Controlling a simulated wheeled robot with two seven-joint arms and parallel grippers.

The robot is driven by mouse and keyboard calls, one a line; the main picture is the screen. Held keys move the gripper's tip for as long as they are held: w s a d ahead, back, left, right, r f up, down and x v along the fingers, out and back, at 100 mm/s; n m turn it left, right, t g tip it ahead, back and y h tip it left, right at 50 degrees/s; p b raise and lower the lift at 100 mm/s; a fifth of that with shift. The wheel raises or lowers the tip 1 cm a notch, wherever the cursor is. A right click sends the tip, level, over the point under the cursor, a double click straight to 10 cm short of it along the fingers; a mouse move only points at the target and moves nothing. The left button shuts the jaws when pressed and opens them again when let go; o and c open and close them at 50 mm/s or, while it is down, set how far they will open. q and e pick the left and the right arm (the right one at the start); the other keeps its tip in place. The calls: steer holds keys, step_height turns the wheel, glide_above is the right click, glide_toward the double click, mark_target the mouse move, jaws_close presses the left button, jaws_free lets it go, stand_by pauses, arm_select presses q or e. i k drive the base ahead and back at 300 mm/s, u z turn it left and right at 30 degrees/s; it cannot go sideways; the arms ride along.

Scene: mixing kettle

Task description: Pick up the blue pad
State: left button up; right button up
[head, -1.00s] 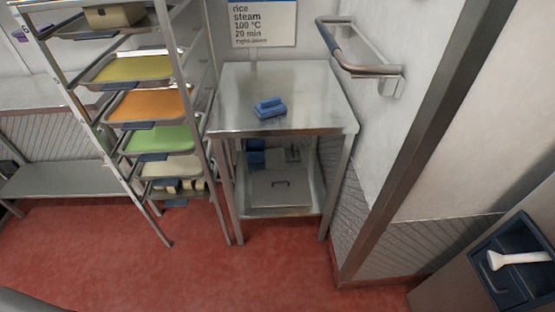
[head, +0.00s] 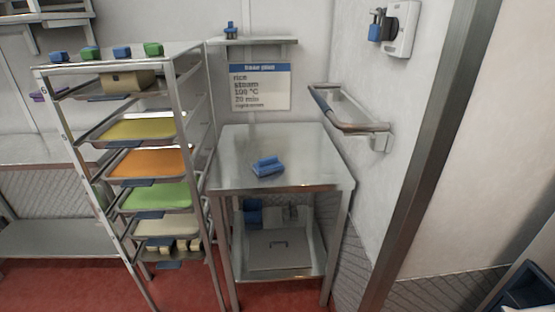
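The blue pad (head: 267,166) lies on the top of a steel side table (head: 310,168), near the middle of that surface. It is a small blue block with a raised part on top. Nothing touches it except the table. Neither of my grippers shows in the head view.
A tray rack (head: 150,180) with several coloured trays stands close on the table's left. A grab rail (head: 350,125) juts from the wall at the right. A sign (head: 260,88) and a small shelf (head: 255,41) are behind. Red floor (head: 40,285) shows in front.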

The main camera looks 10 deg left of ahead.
mark_target(269, 165)
steer(key=k, duration=0.4)
steer(key=u, duration=0.8)
steer(key=i, duration=0.8)
steer(key=u, duration=0.45)
steer(key=i, duration=0.7)
steer(key=z, duration=0.15)
